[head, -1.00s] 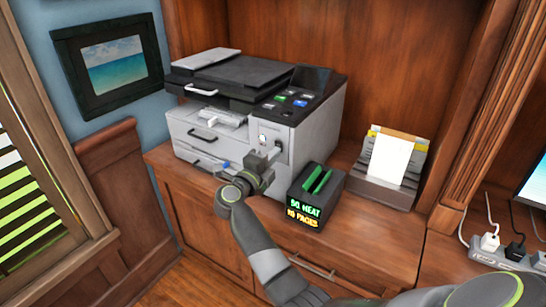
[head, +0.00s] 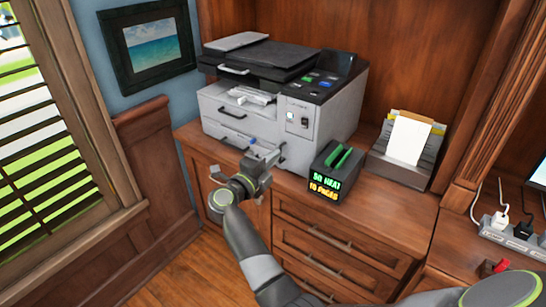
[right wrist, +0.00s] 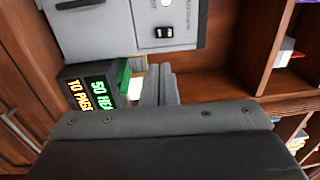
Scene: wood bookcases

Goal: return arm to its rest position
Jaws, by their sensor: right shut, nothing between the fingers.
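My right arm reaches in from the lower right of the head view. Its gripper (head: 266,160) is shut and empty, in front of the printer's lower front and left of the black display box. In the right wrist view the two grey fingers (right wrist: 160,86) lie together with nothing between them. The left gripper is not in view.
The grey and black printer (head: 300,125) stands on the wooden cabinet (head: 365,215); its black switch (right wrist: 164,32) shows in the right wrist view. Beside it are the black display box (head: 326,188) and a paper holder (head: 405,150). A power strip (head: 510,235) lies at right.

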